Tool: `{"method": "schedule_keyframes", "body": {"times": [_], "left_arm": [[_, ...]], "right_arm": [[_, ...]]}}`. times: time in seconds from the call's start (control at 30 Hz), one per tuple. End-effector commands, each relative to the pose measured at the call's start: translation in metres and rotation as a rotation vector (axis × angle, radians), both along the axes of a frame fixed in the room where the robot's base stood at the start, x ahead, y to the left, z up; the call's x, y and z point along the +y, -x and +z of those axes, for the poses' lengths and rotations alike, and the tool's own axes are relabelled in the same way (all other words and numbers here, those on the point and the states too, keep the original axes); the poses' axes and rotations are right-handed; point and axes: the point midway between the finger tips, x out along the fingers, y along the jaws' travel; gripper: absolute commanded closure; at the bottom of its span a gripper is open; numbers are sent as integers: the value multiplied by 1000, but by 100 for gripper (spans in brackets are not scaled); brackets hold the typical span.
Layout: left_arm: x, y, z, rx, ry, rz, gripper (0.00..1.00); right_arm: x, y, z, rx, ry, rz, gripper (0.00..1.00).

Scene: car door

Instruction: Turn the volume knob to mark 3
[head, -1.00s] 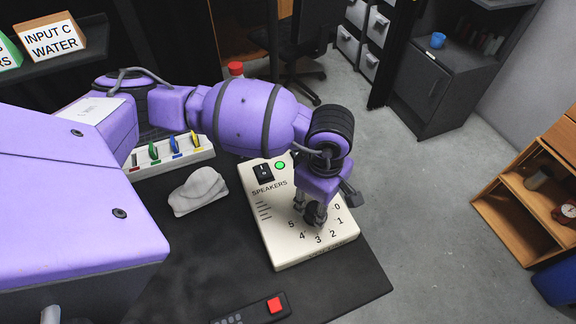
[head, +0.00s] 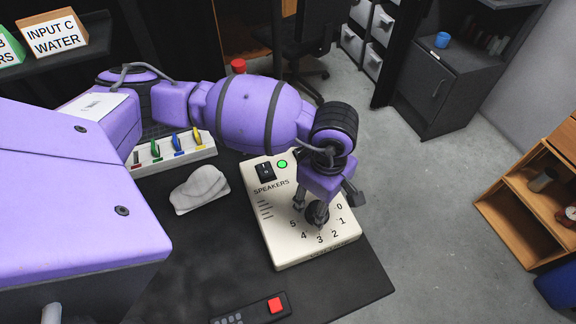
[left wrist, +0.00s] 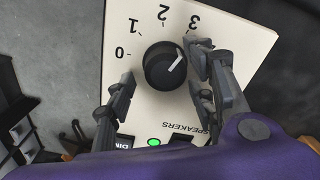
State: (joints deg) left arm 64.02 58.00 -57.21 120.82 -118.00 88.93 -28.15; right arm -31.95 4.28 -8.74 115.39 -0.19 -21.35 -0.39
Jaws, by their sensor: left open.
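The volume knob (head: 317,212) is round and black. It sits on a cream speaker box (head: 270,228) with numbers around it; it also shows in the left wrist view (left wrist: 165,66). Its white pointer line aims roughly at the 3 mark (left wrist: 194,21); I cannot tell if it is exact. My left gripper (head: 325,196) is open above the knob. In the left wrist view its fingers (left wrist: 160,95) are spread on either side of the knob, apart from it. My right gripper is not in view.
The box has a black switch (head: 265,171) and a lit green light (head: 282,164). A white lump (head: 200,190) lies left of it, with a strip of coloured levers (head: 175,150) behind. A remote with a red button (head: 275,305) lies in front. The dark table (head: 190,260) has free room between.

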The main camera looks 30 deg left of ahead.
Motion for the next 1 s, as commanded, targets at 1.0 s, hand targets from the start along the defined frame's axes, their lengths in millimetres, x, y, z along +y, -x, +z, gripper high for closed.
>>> {"method": "schedule_keyframes", "body": {"times": [1.0], "left_arm": [[0, -1, 122, -3, 1, -1, 50]], "right_arm": [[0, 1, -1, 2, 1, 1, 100]]}}
